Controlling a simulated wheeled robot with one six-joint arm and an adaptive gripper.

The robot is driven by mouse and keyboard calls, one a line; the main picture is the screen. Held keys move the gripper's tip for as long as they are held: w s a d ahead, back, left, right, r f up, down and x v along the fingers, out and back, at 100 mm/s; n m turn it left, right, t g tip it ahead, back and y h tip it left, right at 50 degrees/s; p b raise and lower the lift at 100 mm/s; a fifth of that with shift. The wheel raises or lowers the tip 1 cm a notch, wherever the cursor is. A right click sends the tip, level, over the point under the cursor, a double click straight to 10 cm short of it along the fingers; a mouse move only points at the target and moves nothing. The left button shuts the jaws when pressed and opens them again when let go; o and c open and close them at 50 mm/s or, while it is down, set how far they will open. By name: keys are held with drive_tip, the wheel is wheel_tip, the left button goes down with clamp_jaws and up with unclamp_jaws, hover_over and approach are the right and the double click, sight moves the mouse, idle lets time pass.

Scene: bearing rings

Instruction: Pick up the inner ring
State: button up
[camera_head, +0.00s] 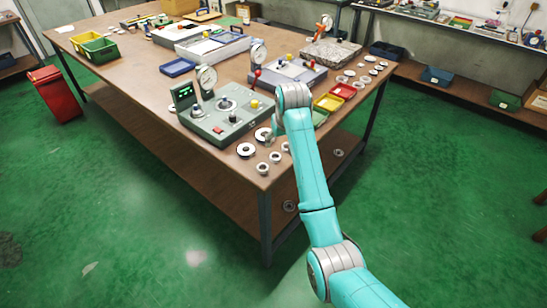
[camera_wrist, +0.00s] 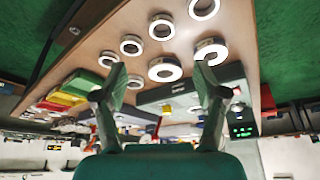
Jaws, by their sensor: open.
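Several metal rings lie flat near the front corner of the table. Two wider rings stand out in the wrist view: one wide ring (camera_wrist: 153,70) between the fingertips in the picture, and another wide ring (camera_wrist: 212,61) by the right finger. Smaller rings, such as this small ring (camera_wrist: 151,27), lie further up. In the head view a wide ring (camera_head: 239,151) and a small ring (camera_head: 262,173) show left of my arm. I cannot tell which one is the inner ring. My gripper (camera_wrist: 160,72) is open and empty above the table; my arm mostly hides it in the head view.
A grey-green gauge device (camera_head: 215,128) stands close behind the rings. Yellow (camera_head: 328,102) and red bins (camera_head: 343,91) sit right of my arm, with more rings beyond. The table's front edge is close to the rings.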

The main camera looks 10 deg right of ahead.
approach(275, 158)
drive_tip(key=shift+w+f, duration=0.45)
drive_tip(key=shift+w, duration=0.1)
drive_tip(key=shift+s+x, duration=0.15)
drive_tip(key=shift+x, duration=1.25)
drive_tip(key=shift+s+x, duration=0.1)
drive_tip(key=shift+x, duration=1.25)
drive_tip(key=c, duration=1.3)
